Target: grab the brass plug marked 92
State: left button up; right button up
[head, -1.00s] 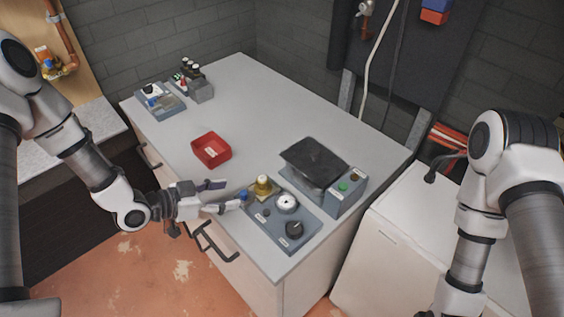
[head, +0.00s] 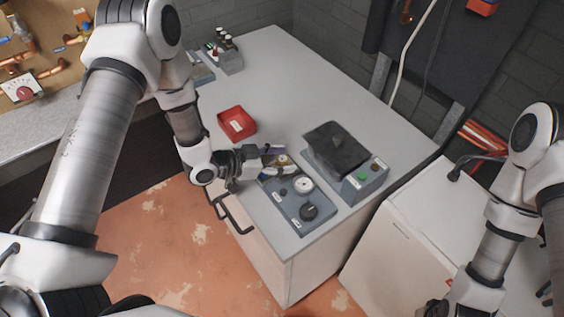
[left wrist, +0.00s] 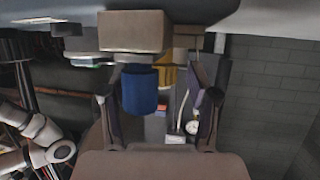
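A brass plug (head: 283,160) stands at the far left corner of the grey control panel (head: 318,224). It shows as a yellow-brass piece (left wrist: 167,73) in the left wrist view, partly behind a blue cylinder (left wrist: 145,91). My left gripper (head: 273,161) is at that corner, its fingers spread on either side of the brass plug in the head view. In the left wrist view, the fingers (left wrist: 160,104) are apart, with the blue cylinder between them in the picture. I cannot tell whether they touch anything. No marking 92 is readable.
The panel also bears a white round dial (head: 303,185) and a black knob (head: 309,212). A grey box with a black top (head: 338,147) stands just right of it. A red tray (head: 237,123) lies farther back. The table's middle is clear.

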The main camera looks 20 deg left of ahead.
pick_arm(q)
jog(key=shift+d, duration=0.15)
grip_shut()
